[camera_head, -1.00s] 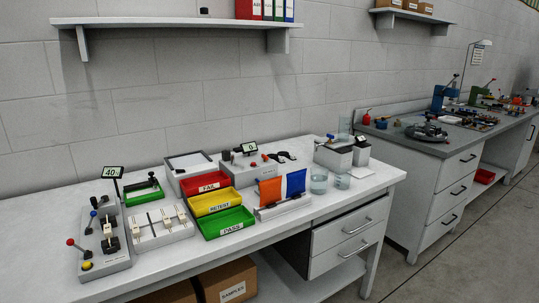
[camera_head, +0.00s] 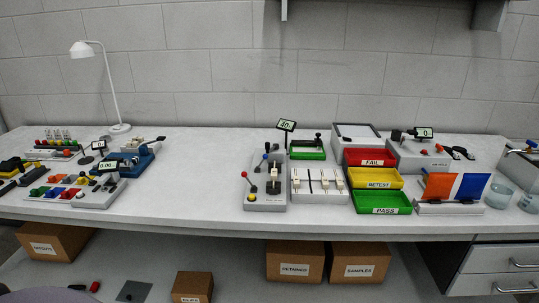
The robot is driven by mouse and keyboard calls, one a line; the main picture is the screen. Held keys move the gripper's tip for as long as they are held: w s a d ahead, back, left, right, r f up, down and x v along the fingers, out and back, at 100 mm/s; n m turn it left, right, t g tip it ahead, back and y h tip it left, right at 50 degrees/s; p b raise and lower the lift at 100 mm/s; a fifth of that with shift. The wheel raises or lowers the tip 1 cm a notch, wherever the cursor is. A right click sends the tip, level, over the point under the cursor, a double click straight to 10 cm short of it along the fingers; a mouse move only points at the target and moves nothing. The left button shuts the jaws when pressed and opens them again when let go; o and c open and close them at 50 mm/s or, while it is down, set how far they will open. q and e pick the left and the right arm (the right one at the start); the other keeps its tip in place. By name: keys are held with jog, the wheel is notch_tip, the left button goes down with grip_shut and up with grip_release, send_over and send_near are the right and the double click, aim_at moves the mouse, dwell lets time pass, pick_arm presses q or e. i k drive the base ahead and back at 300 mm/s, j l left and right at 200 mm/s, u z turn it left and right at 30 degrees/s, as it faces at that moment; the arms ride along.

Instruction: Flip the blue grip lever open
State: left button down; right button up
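Neither of my grippers is in view. A grey device (camera_head: 265,203) stands on the white bench, with a red-knobbed lever (camera_head: 246,177) on its left. A small blue-tipped lever (camera_head: 266,150) stands upright at its back; its exact angle is too small to tell. A black clamp-like part sits beside it. A blue handle (camera_head: 531,143) also shows on a grey box at the far right edge, partly cut off. I cannot tell which of these is the blue grip lever.
The white bench (camera_head: 200,180) is clear between the blue machine (camera_head: 130,162) and the grey device. Red, yellow and green trays (camera_head: 384,203) stand right of the device, past a white slider panel (camera_head: 320,187). A lamp (camera_head: 110,90) stands at the back left. Cardboard boxes (camera_head: 295,262) lie below.

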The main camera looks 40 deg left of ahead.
aim_at(265, 156)
jog(key=i+j+u, duration=0.1)
jog(key=j+u, duration=0.2)
jog(key=u, duration=0.2)
jog(key=i+j+u, duration=0.15)
jog(key=j+u, duration=0.15)
jog(key=u, duration=0.2)
